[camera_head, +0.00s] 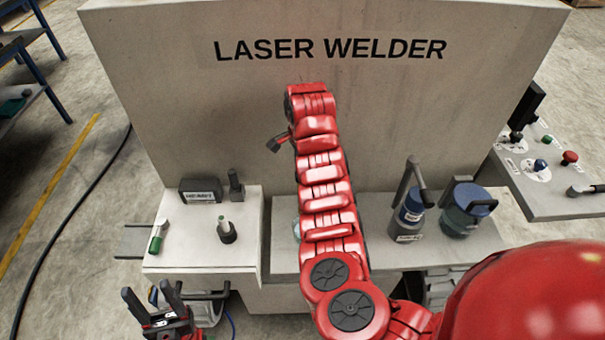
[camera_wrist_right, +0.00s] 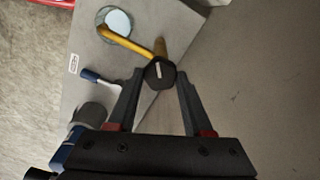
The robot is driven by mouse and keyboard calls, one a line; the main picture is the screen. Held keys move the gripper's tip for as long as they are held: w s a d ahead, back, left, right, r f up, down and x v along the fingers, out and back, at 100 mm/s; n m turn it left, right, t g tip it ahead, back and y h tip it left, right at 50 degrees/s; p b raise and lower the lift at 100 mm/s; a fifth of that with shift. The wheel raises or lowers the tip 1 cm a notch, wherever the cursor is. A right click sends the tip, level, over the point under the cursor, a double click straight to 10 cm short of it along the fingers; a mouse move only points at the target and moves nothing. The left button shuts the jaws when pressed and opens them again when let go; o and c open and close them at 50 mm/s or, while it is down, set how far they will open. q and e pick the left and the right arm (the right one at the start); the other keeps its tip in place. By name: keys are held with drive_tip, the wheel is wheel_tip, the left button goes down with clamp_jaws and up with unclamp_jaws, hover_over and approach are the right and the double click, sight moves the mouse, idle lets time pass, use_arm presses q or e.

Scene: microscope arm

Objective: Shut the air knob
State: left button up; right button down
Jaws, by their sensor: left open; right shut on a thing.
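In the right wrist view my right gripper (camera_wrist_right: 160,75) is shut on a dark many-sided knob (camera_wrist_right: 160,70) with a pale mark on its face. The knob sits between the two fingertips, at the end of a yellow lever (camera_wrist_right: 126,38). The lever runs to a pale round disc (camera_wrist_right: 118,20) on a grey panel. Whether this is the air knob cannot be read.
The left ledge (camera_head: 190,258) carries a labelled box (camera_head: 201,191) and small controls. A red segmented arm (camera_head: 322,173) hides part of the middle ledge. Two blue-topped canisters (camera_head: 410,213) stand right of it. A control panel (camera_head: 555,200) juts out at right.

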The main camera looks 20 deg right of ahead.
drive_tip(key=m+b, duration=0.5)
drive_tip(key=b, duration=0.1)
drive_tip(key=shift+f+m, duration=0.15)
drive_tip(key=shift+m, duration=0.25)
drive_tip(key=shift+m+b, duration=0.9)
drive_tip(key=shift+b, duration=0.25)
drive_tip(key=shift+r, duration=0.2)
drive_tip(key=shift+c, duration=1.5)
unclamp_jaws()
